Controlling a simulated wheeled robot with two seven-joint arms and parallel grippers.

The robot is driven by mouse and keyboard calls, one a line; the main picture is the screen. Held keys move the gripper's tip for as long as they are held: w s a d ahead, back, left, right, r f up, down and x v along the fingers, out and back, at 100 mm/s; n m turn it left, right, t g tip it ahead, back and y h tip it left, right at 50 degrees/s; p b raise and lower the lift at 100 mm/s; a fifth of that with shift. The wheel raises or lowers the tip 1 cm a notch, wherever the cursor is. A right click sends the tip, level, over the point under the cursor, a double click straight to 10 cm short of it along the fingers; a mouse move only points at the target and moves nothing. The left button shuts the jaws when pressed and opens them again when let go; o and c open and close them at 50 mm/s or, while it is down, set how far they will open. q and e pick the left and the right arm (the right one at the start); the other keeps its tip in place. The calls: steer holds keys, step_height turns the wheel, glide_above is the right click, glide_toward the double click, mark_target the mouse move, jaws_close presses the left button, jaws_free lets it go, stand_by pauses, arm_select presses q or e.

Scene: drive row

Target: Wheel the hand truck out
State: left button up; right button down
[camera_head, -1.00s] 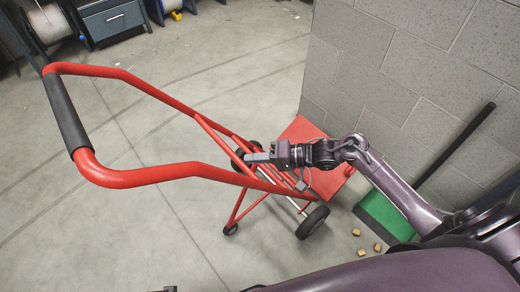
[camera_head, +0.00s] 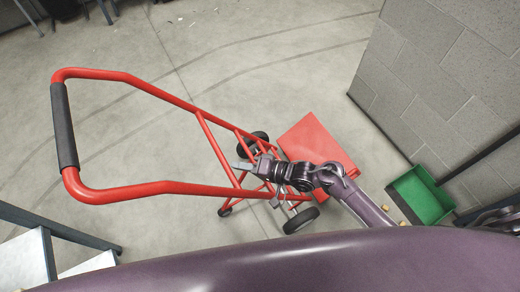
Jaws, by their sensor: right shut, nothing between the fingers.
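The red hand truck (camera_head: 150,187) leans back, with its looped handle and black grip (camera_head: 64,125) at the left of the head view. Its dark wheels (camera_head: 301,220) and red plate (camera_head: 318,146) are at the lower, right-hand end, near the floor. My right gripper (camera_head: 244,166) reaches in from the right over the truck's lower frame. Its fingers are shut with nothing between them, close to the red tubes. I cannot tell whether they touch the tubes. My right forearm hides part of the frame and plate. My left gripper is out of view.
The floor (camera_head: 250,60) behind the truck is clear.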

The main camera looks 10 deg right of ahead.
arm_select(q)
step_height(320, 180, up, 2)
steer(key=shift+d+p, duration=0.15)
steer(key=shift+p, duration=0.5)
arm_select(e)
steer(key=s+a, duration=0.2)
steer(key=a, duration=0.5)
steer(key=shift+s+a, duration=0.15)
steer(key=shift+s, duration=0.25)
